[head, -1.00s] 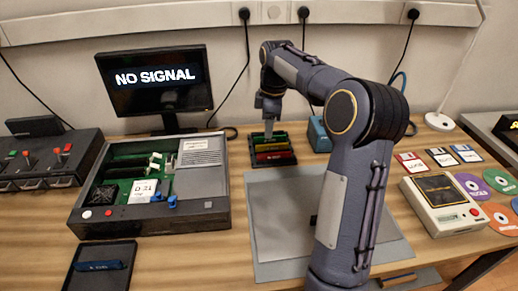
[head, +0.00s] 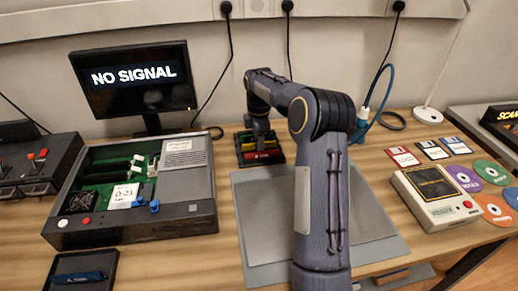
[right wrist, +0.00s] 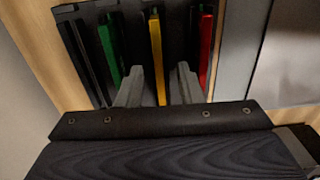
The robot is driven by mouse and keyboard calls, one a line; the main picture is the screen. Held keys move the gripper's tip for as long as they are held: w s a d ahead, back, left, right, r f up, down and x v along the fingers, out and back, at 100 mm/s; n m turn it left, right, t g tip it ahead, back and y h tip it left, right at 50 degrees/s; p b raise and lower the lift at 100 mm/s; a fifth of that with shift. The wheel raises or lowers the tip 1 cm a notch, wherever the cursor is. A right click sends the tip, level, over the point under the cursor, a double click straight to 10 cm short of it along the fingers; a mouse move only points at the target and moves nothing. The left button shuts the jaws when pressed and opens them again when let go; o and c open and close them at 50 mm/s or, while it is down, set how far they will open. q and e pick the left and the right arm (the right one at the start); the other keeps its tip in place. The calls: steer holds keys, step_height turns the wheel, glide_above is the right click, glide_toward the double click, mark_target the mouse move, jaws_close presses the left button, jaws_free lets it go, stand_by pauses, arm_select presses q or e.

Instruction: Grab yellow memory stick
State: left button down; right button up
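A dark rack (head: 243,154) stands at the back middle of the table. In the right wrist view it holds a green stick (right wrist: 112,62), the yellow memory stick (right wrist: 157,62) and a red stick (right wrist: 205,50) upright in separate slots. My right gripper (right wrist: 157,86) is open, with one finger on each side of the yellow stick's line. Gaps show between both fingers and the stick, so it is not gripped. In the head view my right gripper (head: 262,132) is right at the rack and partly covers the sticks. My left gripper is not in view.
A grey mat (head: 262,230) lies in front of the rack, under my right arm. An open computer case (head: 190,208) stands left of it. A tray (head: 100,262) with a blue stick (head: 78,277) is at front left. A beige device (head: 445,215) and disks are at right.

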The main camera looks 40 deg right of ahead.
steer(key=shift+c, duration=0.4)
jaws_close()
steer(key=shift+r, duration=0.1)
